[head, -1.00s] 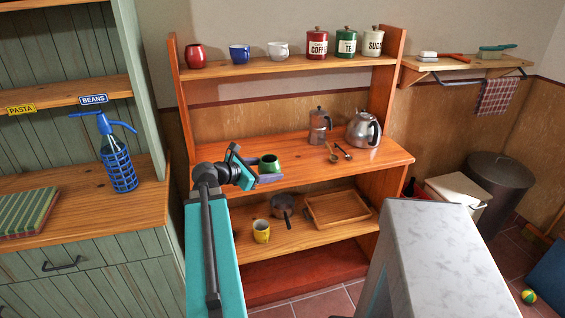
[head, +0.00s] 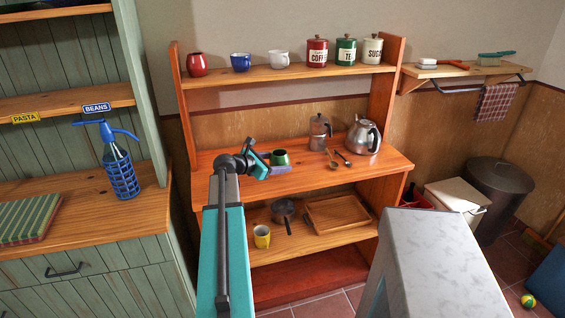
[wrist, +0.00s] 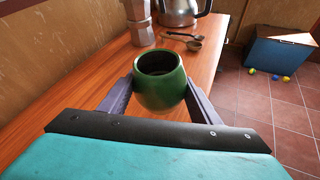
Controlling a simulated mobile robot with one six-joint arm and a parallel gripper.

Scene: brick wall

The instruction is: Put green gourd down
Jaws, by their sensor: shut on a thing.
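The green gourd (wrist: 160,90) is a round, cup-like vessel with an open dark top. It is upright between the two fingers of my gripper (wrist: 158,92), which is shut on it. In the head view the gourd (head: 280,158) shows at the middle shelf (head: 225,158) of the wooden rack, near its left part, with my gripper (head: 277,164) reaching in from the left. I cannot tell whether the gourd's base touches the shelf; its underside is hidden in the wrist view.
A moka pot (head: 320,132), spoons (head: 338,158) and a steel kettle (head: 363,136) stand to the right on the same shelf. Above are mugs (head: 240,62) and canisters (head: 346,52). Below are a yellow cup (head: 262,237), pan (head: 283,210) and tray (head: 338,217). Bare shelf lies between gourd and moka pot.

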